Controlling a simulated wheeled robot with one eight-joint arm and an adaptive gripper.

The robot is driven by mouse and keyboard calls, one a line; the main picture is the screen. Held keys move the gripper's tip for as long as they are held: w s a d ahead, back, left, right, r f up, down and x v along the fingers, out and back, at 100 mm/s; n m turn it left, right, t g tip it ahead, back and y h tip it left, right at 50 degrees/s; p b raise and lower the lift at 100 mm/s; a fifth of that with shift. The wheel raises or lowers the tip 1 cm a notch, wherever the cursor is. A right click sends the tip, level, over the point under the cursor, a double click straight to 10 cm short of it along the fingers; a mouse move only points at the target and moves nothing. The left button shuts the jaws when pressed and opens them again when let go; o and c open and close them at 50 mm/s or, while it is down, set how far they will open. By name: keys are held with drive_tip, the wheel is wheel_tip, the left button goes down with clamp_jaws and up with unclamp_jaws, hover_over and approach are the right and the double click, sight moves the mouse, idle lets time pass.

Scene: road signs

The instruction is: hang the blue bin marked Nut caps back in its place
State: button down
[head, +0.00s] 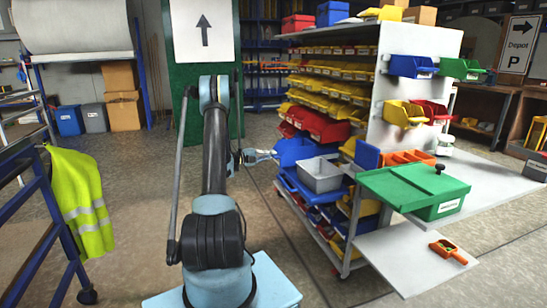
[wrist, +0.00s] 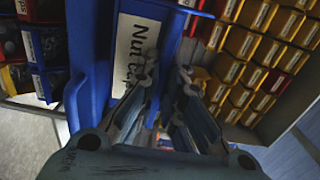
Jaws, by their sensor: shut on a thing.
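The blue bin marked Nut caps (wrist: 143,38) fills the upper middle of the wrist view, tilted, its white label partly covered by a finger. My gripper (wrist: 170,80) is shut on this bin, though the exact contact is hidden. In the head view my gripper (head: 273,155) is at the left side of the shelf rack, touching or just in front of a large blue bin (head: 296,150), which seems to be the same one. The white hanging panel (head: 388,50) on the rack's end carries a blue bin (head: 413,66), a green bin (head: 462,69), a yellow bin (head: 404,113) and a red bin (head: 433,113).
The rack holds rows of yellow bins (head: 330,90) and red bins (head: 318,122). A grey bin (head: 320,175) sits just below my gripper. A green-lidded box (head: 415,190) stands at the front right. Open floor (head: 130,160) lies left of my arm.

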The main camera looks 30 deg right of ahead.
drive_tip(key=v, duration=0.7)
idle(0.4)
idle(0.8)
